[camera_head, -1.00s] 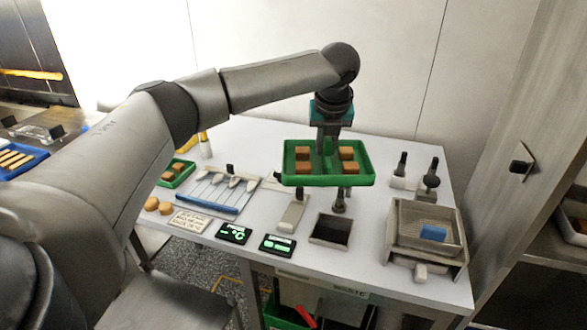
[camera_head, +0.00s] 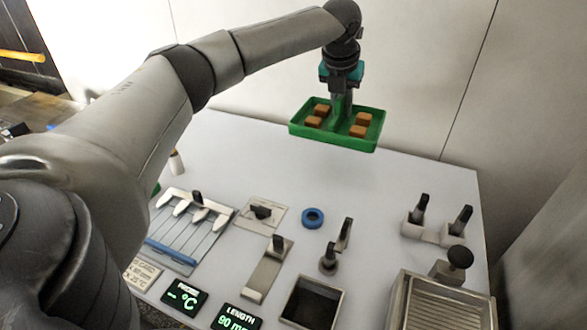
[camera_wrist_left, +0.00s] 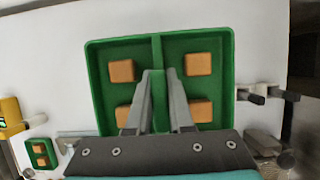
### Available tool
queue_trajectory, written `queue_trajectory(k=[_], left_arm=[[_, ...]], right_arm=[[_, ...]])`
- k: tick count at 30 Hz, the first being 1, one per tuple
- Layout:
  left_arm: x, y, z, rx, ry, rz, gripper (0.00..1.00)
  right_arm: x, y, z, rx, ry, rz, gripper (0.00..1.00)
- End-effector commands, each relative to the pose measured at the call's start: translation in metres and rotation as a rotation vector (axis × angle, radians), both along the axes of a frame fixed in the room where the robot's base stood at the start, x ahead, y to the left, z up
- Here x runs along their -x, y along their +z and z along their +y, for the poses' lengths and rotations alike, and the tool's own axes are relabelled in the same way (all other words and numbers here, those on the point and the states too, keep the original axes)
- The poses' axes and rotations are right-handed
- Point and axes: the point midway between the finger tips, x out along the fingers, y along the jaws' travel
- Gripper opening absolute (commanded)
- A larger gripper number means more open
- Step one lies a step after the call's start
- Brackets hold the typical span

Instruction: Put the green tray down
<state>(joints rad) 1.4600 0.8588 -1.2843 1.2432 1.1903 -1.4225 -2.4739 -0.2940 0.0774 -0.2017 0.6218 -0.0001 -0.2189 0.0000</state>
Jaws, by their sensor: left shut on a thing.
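The green tray (camera_head: 300,130) carries several brown blocks and hangs above the back part of the white table in the head view. My left gripper (camera_head: 341,100) is shut on the middle divider of the tray. The left wrist view shows the tray (camera_wrist_left: 100,85) with its blocks on both sides of the divider, and my left gripper's fingers (camera_wrist_left: 161,90) on that divider. The tray looks roughly level, slightly turned. My right gripper is not in view.
The white table (camera_head: 400,175) is bare below and around the tray. A wall stands behind.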

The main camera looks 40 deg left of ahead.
Motion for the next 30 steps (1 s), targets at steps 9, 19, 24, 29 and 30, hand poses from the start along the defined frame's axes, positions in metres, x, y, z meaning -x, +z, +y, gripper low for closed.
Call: queue_trajectory(k=[9,19,24,29,30], left_arm=[[0.001,-0.074,0.0,-0.002,0.0,0.005,0.0],[0.001,-0.146,0.0,-0.001,0.0,0.001,0.0],[0.0,-0.157,0.0,0.0,0.001,-0.001,0.0],[0.001,-0.176,0.0,-0.001,-0.001,0.002,0.0],[0.001,-0.182,0.0,-0.001,0.001,0.003,0.0]], right_arm=[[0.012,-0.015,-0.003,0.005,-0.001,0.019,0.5],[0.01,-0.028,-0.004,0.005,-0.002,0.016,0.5],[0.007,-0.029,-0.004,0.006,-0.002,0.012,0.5],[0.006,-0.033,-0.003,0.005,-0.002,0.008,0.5],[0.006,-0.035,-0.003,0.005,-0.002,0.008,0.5]])
